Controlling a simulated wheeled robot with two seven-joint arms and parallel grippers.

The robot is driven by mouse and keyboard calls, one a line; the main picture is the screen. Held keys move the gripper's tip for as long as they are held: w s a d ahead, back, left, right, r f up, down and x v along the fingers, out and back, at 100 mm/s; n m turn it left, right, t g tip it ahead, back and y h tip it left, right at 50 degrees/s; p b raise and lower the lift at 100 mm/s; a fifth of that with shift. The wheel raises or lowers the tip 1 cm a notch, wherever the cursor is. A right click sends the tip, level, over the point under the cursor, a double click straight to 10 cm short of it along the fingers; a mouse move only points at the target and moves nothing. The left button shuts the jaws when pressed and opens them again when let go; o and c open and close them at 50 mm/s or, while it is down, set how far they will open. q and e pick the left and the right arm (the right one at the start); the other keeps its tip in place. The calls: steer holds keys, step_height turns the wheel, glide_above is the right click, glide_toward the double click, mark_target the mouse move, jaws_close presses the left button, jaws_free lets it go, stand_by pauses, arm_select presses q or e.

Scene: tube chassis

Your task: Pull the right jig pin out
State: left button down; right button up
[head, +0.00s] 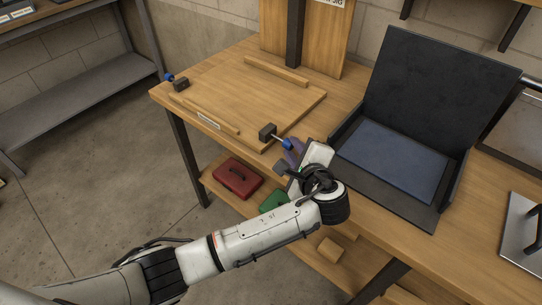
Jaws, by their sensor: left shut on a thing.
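The right jig pin (287,143) has a blue knob and a light metal shaft. Its shaft shows between the knob and a dark block (267,131) at the right front corner of the wooden jig board (235,100). I cannot tell whether the shaft's tip is still inside the block. My left gripper (291,148) is shut on the right jig pin at its knob, just off the board's corner; its fingers are partly hidden by my wrist. A second blue-knobbed pin (169,77) is at another dark block (181,85) on the left. My right gripper is out of view.
Two wooden strips (276,71) lie on the board. An open black case (395,160) with a blue-grey pad stands right of my gripper. Below, a red toolbox (237,178) and a green item (273,201) sit on the lower shelf. A metal plate (525,230) lies far right.

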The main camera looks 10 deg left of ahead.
arm_select(q)
steer(key=shift+s+d+f, duration=0.2)
steer(key=shift+d, duration=0.1)
steer(key=c, duration=1.9)
jaws_free()
steer(key=shift+o, duration=0.4)
steer(key=shift+r, duration=0.1)
steer(key=v, duration=1)
steer(key=shift+s+r, duration=0.1)
steer(key=shift+s, duration=0.05)
